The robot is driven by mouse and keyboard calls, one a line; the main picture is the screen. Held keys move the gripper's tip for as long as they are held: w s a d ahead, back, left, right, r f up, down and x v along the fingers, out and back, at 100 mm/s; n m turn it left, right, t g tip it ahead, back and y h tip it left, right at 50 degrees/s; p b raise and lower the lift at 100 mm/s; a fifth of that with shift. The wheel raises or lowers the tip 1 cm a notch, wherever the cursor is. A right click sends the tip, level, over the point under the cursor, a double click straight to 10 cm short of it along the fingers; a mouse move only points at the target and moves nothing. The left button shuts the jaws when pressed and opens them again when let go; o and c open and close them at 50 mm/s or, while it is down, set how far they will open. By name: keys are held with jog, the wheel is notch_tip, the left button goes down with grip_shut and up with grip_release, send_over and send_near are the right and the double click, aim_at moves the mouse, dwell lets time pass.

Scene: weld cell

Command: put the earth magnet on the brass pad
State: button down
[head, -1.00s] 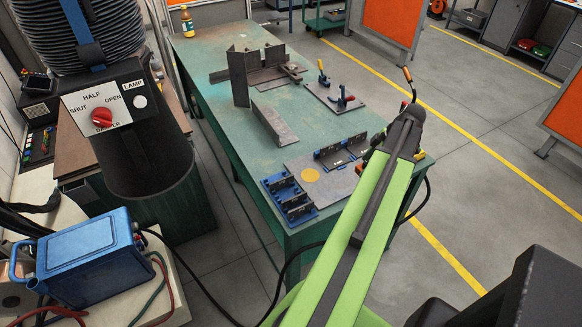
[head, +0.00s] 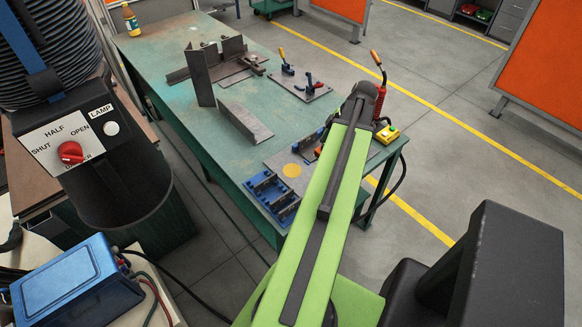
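The brass pad (head: 291,170) is a round yellow disc on a grey plate at the near end of the green bench. It is in plain view and bare. A yellow block with dark parts (head: 388,134) sits at the bench's near right corner, with a black cable close by; it may be the earth magnet, but I cannot be sure. My green arm reaches up the picture to a black joint, just left of this block. My gripper is not visible; the arm hides what lies behind it.
A red-handled torch (head: 379,92) stands upright beside the yellow block. Angle steel (head: 245,122) and toggle clamps (head: 300,82) lie farther back. A control drum is at left.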

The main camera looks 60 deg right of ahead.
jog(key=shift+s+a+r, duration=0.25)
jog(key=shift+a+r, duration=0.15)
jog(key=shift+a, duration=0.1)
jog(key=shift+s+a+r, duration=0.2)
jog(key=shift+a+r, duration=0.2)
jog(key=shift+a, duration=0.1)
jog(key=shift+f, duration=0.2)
jog(key=b, duration=0.7)
send_over(293, 171)
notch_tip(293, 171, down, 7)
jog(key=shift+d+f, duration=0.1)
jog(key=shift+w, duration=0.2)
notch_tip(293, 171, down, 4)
jog(key=b, duration=0.4)
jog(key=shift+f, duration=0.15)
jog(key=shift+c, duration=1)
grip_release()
